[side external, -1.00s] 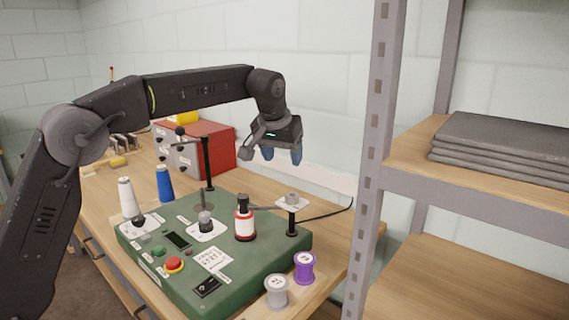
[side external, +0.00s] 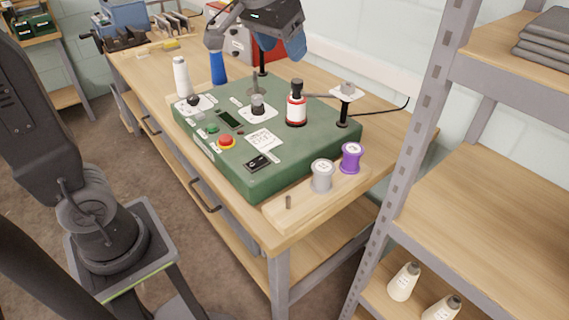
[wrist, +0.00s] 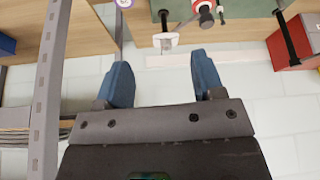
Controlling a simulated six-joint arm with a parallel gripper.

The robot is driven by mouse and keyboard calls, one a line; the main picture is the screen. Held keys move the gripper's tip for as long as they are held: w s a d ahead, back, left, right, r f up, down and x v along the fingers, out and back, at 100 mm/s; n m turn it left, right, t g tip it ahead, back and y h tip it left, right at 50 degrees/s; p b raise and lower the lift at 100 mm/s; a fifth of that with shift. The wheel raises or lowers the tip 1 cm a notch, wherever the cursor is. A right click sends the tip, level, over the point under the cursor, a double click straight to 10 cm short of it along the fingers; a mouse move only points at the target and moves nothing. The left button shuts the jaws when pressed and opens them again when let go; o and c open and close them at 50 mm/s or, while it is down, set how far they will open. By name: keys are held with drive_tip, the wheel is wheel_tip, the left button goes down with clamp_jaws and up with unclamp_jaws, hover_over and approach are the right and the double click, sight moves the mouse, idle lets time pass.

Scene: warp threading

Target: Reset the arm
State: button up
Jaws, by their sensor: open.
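My gripper (side external: 281,46) is at the top of the side external view, above the back of the workbench, with two blue fingers pointing down. In the wrist view its fingers (wrist: 163,78) stand wide apart with nothing between them. Most of my arm above it is cut off by the top edge. The green machine (side external: 310,145) sits on the bench below and in front of the gripper, with a red and white spool (side external: 296,107) upright on it. The gripper touches nothing that I can see.
A purple spool (side external: 351,158) and grey spool (side external: 322,176) stand on a wooden strip beside a bare peg (side external: 289,202). White (side external: 181,76) and blue (side external: 218,68) cones stand behind the machine. A red box (wrist: 295,40) is at the back. A metal shelf (side external: 440,75) stands right.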

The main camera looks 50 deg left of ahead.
drive_tip(key=s+f, duration=0.4)
drive_tip(key=s, duration=0.5)
drive_tip(key=s+f+m, duration=0.1)
drive_tip(key=s+f, duration=0.4)
drive_tip(key=s, duration=0.4)
drive_tip(key=shift+d+f+m+t+h, duration=0.25)
drive_tip(key=shift+d+m+t+h, duration=0.05)
drive_tip(key=shift+d, duration=0.05)
